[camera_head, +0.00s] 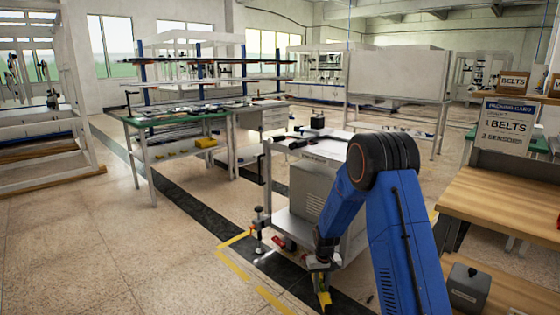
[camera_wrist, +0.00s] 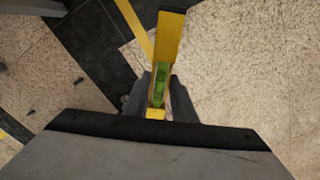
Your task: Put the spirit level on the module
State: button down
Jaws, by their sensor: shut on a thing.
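The spirit level is a yellow bar with a green vial; it shows in the wrist view (camera_wrist: 165,40), upright in the picture between the dark fingers of my gripper (camera_wrist: 160,98). My gripper is shut on it. In the head view, my gripper (camera_head: 321,272) hangs low over the floor, and a small yellow part of the spirit level (camera_head: 325,298) shows below it. No module is labelled, so I cannot tell for sure which thing it is. A large pale box on a frame (camera_head: 400,72) stands at the back right.
A grey workstation (camera_head: 310,205) stands close behind my arm, with dark tools on top. A green-topped bench (camera_head: 165,118) holds parts and a yellow bin (camera_head: 206,142). A wooden bench (camera_head: 500,185) with a BELTS sign (camera_head: 506,125) is at right. Open floor lies left.

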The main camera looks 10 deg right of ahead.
aim_at(334, 155)
jog(key=i+j+z, duration=0.25)
jog(key=i+j, duration=0.7)
